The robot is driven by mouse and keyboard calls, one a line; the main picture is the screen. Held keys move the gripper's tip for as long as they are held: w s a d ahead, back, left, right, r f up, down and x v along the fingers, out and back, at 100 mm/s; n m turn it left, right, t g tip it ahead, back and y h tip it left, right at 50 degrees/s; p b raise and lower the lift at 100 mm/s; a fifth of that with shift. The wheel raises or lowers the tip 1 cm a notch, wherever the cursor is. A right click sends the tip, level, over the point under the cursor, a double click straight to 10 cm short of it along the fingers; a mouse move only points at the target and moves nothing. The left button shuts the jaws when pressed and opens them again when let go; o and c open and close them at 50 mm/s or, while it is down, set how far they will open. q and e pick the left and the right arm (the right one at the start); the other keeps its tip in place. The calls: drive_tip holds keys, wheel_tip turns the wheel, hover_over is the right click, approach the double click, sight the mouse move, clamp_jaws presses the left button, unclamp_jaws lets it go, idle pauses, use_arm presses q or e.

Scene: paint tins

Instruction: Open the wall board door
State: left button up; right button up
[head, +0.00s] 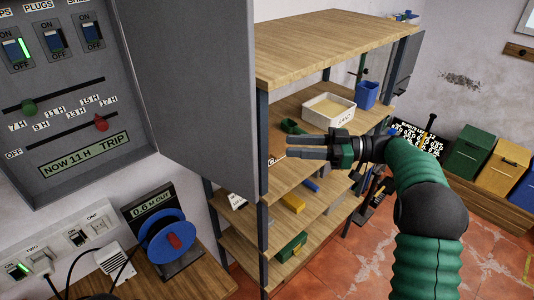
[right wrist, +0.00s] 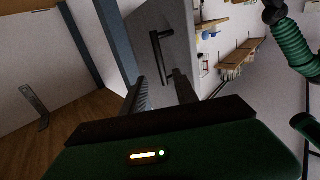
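The wall board (head: 70,140) at the left of the head view has its inside showing, with switches, two sliders and a lit display. Its grey door (head: 190,75) stands swung out to the right, with its inner face toward the head camera. In the right wrist view the door (right wrist: 185,35) shows a dark bar handle (right wrist: 160,60); the head view does not show this handle. My right gripper (head: 290,147) is open and empty, to the right of the door's lower free edge, fingers pointing left. In the wrist view the handle lies beyond the fingertips (right wrist: 158,82), apparently apart. My left gripper is not visible.
A wooden shelf unit (head: 335,45) stands behind and around my right gripper, with a cream tray (head: 328,110) and a blue bin (head: 367,94). Below the board, a blue cable reel (head: 167,240) stands on a bench. Red floor (head: 385,265) lies clear at the lower right.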

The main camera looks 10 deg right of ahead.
drive_tip(key=b+v, duration=0.1)
drive_tip(key=v, duration=0.4)
drive_tip(key=shift+s+d, duration=0.1)
